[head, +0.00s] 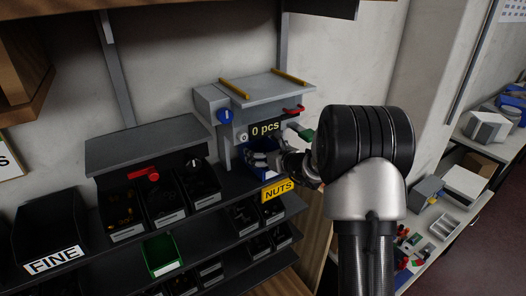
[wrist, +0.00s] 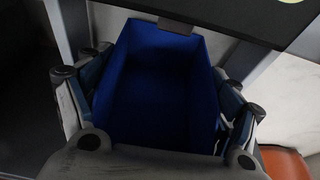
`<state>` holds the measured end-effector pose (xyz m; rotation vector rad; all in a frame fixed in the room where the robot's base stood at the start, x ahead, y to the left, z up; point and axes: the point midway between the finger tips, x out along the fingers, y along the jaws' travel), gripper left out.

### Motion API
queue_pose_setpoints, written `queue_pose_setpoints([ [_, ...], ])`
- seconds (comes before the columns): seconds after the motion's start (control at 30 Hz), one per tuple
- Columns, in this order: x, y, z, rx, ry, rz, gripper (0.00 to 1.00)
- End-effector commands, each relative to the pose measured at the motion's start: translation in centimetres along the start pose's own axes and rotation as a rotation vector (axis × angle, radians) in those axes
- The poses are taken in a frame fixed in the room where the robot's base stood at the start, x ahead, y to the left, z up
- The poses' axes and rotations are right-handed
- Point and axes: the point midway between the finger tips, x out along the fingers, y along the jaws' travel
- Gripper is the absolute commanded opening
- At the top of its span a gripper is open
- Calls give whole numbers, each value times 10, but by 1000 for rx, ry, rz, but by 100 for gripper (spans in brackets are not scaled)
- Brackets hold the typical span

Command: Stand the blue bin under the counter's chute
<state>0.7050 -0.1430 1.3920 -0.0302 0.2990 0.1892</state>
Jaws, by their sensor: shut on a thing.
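The blue bin (wrist: 155,85) fills the middle of the wrist view, open side up and empty inside. My gripper (wrist: 160,110) is shut on it, with a finger along each side. In the head view the bin (head: 262,161) sits below the counter's display, partly hidden by my gripper (head: 272,160). The counter (head: 255,95) is a grey machine with a "0 pcs" display and a blue knob. In the wrist view the counter's dark underside (wrist: 230,15) lies just beyond the bin's far edge, with a small grey-brown piece there. Whether the bin touches the shelf is hidden.
A yellow NUTS label (head: 277,189) is on the shelf edge below the bin. A green bin (head: 161,254) and several black bins (head: 163,203) with small parts are at left. A FINE bin (head: 52,235) stands far left. A bench (head: 440,215) with parts lies at right.

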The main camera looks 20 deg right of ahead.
Motion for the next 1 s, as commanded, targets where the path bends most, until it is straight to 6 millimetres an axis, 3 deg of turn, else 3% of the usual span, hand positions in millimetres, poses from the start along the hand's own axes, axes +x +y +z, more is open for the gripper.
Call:
queue_pose_setpoints([
  [0.1, 1, 0, -4, 0, 0, 0, 53],
  [0.13, 1, 0, -4, 0, 1, 0, 84],
  [0.37, 1, 0, -3, 0, 1, 0, 100],
  [0.87, -1, 0, 2, 0, 1, 0, 100],
  [1.0, -24, -1, 1, -1, -1, -2, 100],
])
